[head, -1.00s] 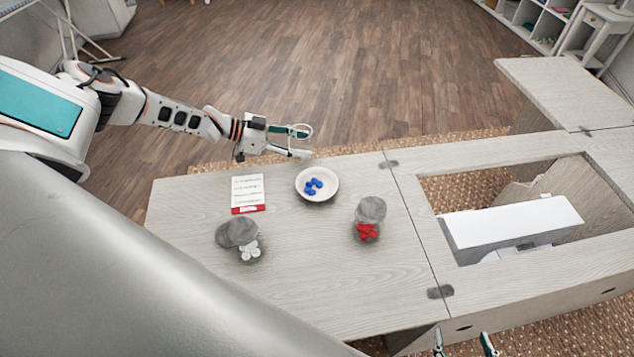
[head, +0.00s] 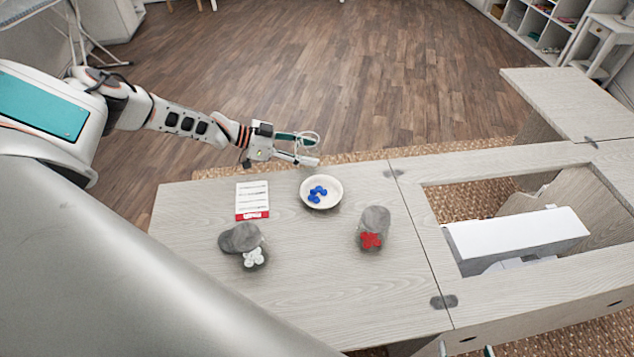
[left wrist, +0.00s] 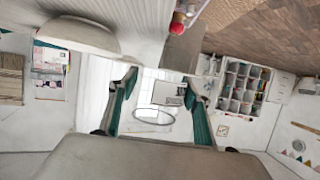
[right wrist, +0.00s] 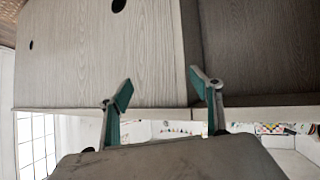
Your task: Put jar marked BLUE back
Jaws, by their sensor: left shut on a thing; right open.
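My left gripper (head: 306,150) is shut on a clear, see-through jar (head: 310,143) just beyond the far edge of the cabinet top, behind the white bowl (head: 335,203). In the left wrist view the jar's oval rim (left wrist: 153,108) shows between the fingers; I cannot read any mark on it. The bowl holds several blue pieces (head: 318,193). My right gripper (right wrist: 163,95) is open and empty by the cabinet front.
A white card with a red strip (head: 252,199) lies left of the bowl on the wooden cabinet top (head: 320,285). At right, an opening in the cabinet holds a white machine (head: 515,238). The top's front middle is clear.

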